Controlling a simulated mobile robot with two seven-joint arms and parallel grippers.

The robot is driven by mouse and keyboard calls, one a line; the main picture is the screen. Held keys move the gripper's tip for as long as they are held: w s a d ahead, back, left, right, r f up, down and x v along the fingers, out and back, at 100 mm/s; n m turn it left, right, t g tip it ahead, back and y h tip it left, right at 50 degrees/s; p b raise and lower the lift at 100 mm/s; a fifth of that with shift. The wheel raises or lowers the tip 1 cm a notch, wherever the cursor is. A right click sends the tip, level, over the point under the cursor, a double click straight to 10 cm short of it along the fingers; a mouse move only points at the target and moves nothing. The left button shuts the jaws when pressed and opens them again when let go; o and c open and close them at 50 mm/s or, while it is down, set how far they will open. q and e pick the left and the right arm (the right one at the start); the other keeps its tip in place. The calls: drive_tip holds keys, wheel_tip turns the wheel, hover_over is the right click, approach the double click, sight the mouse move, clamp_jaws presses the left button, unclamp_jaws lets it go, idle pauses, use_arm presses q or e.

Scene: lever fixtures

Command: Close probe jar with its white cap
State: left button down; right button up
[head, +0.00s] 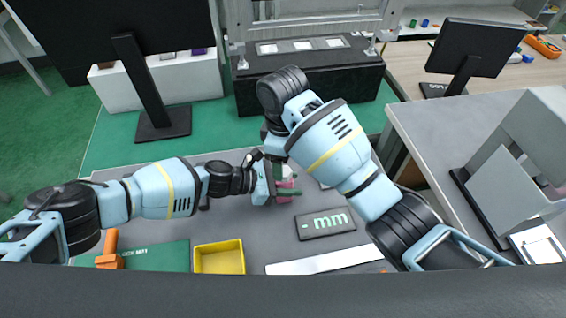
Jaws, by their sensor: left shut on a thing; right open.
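A small pink and green object, which looks like the probe jar (285,188), stands near the middle of the grey table. My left gripper (272,185) comes in from the left and is shut on it at its left side. My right gripper (275,157) is open just above and behind the jar, mostly hidden by my own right wrist. A little white shows by the jar's top, but I cannot tell whether it is the white cap. The jar is too small and covered to tell whether it is capped.
A yellow tray (220,258), a green board (150,257) and an orange-handled tool (109,248) lie at the front left. A grey machine (515,165) stands at the right.

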sight(283, 185)
drive_tip(key=shift+r, duration=0.15)
drive_tip(key=shift+r, duration=0.1)
drive_tip(key=shift+c, duration=1.4)
drive_tip(key=n, duration=0.1)
drive_tip(key=r+n, duration=0.2)
drive_tip(key=shift+w+a+n+t, duration=0.3)
drive_tip(key=shift+w+a+n, duration=0.1)
drive_tip(key=shift+r+n, duration=0.35)
drive_tip(key=shift+n, duration=0.55)
drive_tip(key=shift+s+d+r+n, duration=0.1)
drive_tip(key=shift+r+n, duration=0.05)
drive_tip(key=shift+n, duration=0.45)
drive_tip(key=shift+s+d+r+n, duration=0.1)
drive_tip(key=shift+n, duration=0.5)
drive_tip(key=shift+s+d+n, duration=0.2)
drive_tip(key=shift+d+n, duration=0.05)
drive_tip(key=shift+n, duration=0.65)
drive_tip(key=shift+f, duration=0.1)
drive_tip(key=shift+f, duration=3.85)
